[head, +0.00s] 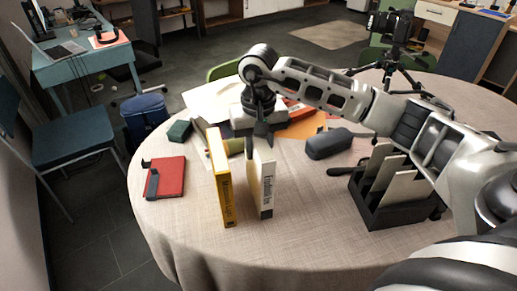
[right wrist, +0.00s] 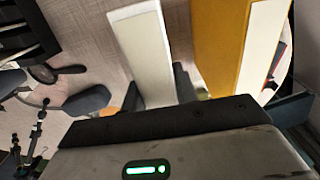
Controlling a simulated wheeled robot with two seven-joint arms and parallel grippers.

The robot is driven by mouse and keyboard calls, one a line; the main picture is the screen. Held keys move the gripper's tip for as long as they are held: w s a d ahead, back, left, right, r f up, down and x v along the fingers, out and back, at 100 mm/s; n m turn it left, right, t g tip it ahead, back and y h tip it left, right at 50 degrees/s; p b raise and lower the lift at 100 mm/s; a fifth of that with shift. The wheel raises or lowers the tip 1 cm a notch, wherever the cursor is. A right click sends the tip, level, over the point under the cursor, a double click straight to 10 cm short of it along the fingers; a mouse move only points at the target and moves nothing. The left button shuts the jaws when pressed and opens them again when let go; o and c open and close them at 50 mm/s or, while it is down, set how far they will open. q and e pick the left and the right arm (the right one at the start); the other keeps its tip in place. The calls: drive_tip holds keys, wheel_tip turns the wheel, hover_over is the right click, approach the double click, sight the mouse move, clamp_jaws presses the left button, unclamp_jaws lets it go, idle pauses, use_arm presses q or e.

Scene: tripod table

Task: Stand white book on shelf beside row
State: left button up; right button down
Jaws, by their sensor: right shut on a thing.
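The white book (head: 266,188) stands upright on the round table, its dark-lettered spine facing me. My right gripper (head: 262,140) is shut on its upper part from above. In the right wrist view the white book (right wrist: 146,52) shows close up. A thick yellow book (head: 219,180) stands upright just left of the white one, with a narrow gap at the front; it also shows in the right wrist view (right wrist: 219,42). I cannot make out a separate shelf around them. My left gripper is not in view.
A red book (head: 171,177) with a black bookend lies at the table's left. A black rack (head: 395,213) holding pale panels stands at the right. A dark case (head: 329,143), papers and a camera tripod (head: 392,62) are behind. The front cloth is clear.

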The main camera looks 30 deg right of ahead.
drive_tip(key=shift+f, duration=0.5)
drive_tip(key=shift+f, duration=0.15)
drive_tip(key=c, duration=1.1)
unclamp_jaws()
